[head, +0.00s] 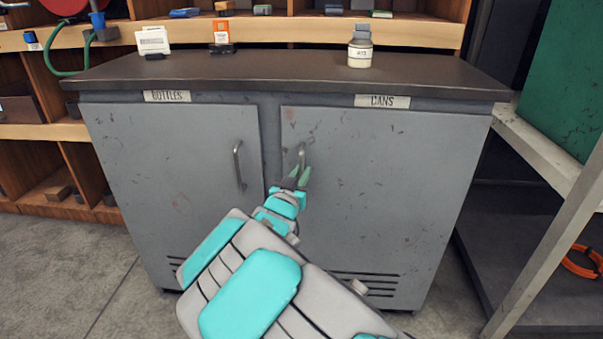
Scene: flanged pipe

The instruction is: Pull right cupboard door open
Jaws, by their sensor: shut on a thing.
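The grey metal cupboard has two doors under a dark top. The right cupboard door (385,190), below a "CANS" label (382,101), looks shut or nearly so, flush with the front. Its bar handle (302,154) is near the door's left edge. My gripper (299,175) is at this handle, with its fingers shut on the handle's lower part. The fingers and wrist hide the handle's lower end. The left cupboard door (180,180), below a "BOTTLES" label (167,96), is shut, with its own handle (238,165) near its right edge.
A jar (360,46) and two small cards (152,40) stand on the cupboard top (270,75). A pale metal frame (555,220) with a shelf stands close on the right, with an orange coil (583,262). Wooden shelving is at left. Bare concrete floor (60,260) lies at front left.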

